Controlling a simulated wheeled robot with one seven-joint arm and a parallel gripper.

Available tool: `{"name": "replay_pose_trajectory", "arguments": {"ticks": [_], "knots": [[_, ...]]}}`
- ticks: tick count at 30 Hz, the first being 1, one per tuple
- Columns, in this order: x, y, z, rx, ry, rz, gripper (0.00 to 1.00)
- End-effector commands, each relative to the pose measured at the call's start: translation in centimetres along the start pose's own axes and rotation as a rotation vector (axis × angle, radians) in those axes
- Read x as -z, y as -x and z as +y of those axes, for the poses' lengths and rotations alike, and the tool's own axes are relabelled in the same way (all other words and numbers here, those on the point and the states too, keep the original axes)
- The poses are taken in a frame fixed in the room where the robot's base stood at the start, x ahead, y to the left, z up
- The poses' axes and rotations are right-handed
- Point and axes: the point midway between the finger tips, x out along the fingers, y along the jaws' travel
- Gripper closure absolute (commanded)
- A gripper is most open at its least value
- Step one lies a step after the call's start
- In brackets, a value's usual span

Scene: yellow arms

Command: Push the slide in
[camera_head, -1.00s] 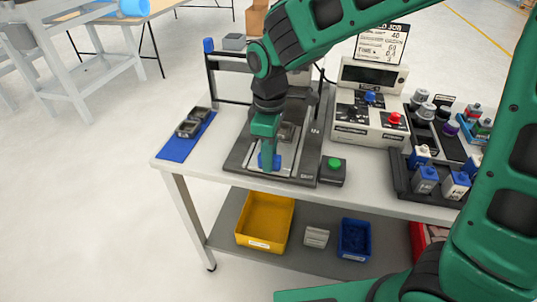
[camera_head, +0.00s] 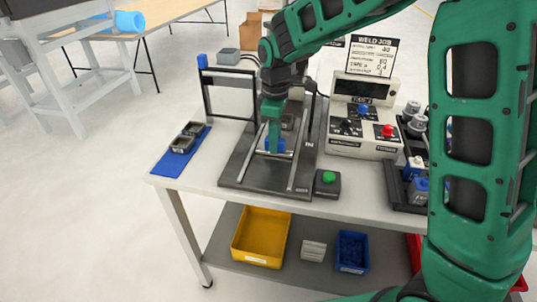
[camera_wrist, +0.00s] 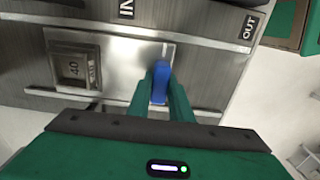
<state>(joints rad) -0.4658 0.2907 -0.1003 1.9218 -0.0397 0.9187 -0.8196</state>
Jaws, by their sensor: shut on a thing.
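The slide (camera_wrist: 120,60) is a bare metal plate between two rails of a dark fixture base (camera_head: 238,175). Its blue handle (camera_head: 274,146) stands up at the plate's OUT-side end; it also shows in the wrist view (camera_wrist: 160,78). My gripper (camera_head: 272,140) points down and is shut on the handle, with a finger on each side in the wrist view (camera_wrist: 160,90). A grey metal part marked 40 (camera_wrist: 75,68) sits in a nest on the plate. The IN label (camera_wrist: 126,8) and OUT label (camera_wrist: 250,27) are on the base. My arm hides some of the fixture's back.
A green-button box (camera_head: 327,184) stands right of the base. The control unit (camera_head: 365,125) with a red button is behind it. A blue mat (camera_head: 168,165) with metal parts lies left. Rails have free length toward the front.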

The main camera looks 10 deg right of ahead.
Motion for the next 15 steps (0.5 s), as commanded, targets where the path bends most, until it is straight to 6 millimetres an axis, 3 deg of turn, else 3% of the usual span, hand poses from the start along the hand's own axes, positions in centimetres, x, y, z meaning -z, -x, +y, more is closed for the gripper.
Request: {"name": "replay_pose_trajectory", "arguments": {"ticks": [1,6,15], "knots": [[0.0,0.0,1.3,-0.002,-0.004,0.001,1.00],[0.0,0.0,4.2,-0.002,-0.002,0.001,1.00],[0.0,0.1,6.7,-0.002,-0.001,0.001,1.00]]}}
